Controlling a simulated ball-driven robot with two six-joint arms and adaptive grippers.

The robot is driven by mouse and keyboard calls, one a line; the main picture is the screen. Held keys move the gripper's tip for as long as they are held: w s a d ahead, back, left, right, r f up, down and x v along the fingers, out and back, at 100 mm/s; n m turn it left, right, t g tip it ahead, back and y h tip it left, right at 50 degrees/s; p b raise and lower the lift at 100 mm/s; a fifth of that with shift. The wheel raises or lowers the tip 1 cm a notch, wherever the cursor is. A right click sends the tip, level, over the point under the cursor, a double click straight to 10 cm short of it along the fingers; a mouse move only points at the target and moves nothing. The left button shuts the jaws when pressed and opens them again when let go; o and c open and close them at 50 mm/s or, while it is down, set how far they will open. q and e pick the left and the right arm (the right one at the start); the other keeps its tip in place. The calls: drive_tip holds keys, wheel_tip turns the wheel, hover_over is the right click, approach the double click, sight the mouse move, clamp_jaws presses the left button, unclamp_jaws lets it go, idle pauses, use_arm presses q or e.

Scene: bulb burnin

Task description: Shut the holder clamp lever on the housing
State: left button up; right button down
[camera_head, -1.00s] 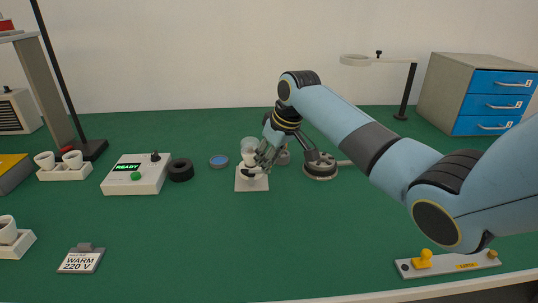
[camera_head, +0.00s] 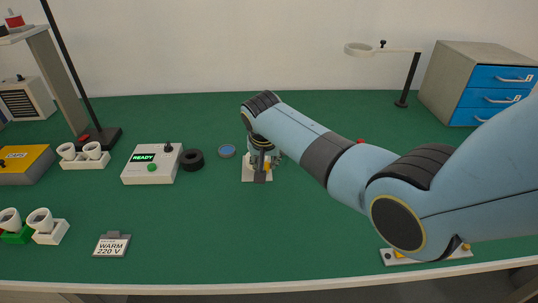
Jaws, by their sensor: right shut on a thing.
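The holder with its housing stands on a small white base plate (camera_head: 257,177) near the middle of the green table. My right gripper (camera_head: 262,168) points down at it and hides most of the housing. The gripper is shut on a small part there that looks like the holder clamp lever. The lever is too small and too covered to tell its angle. My left gripper is not in view.
A white box reading READY (camera_head: 152,165), a black ring (camera_head: 193,160) and a blue disc (camera_head: 227,151) lie left of the holder. A WARM 220 V sign (camera_head: 111,244) is at the front left. A blue drawer cabinet (camera_head: 480,85) stands back right. The front middle is clear.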

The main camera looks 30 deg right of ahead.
drive_tip(key=shift+a+m+h, duration=0.3)
drive_tip(key=shift+a+m, duration=0.05)
drive_tip(key=shift+m, duration=0.55)
drive_tip(key=c, duration=1.2)
unclamp_jaws()
drive_tip(key=v, duration=1.2)
drive_tip(key=shift+w, duration=0.2)
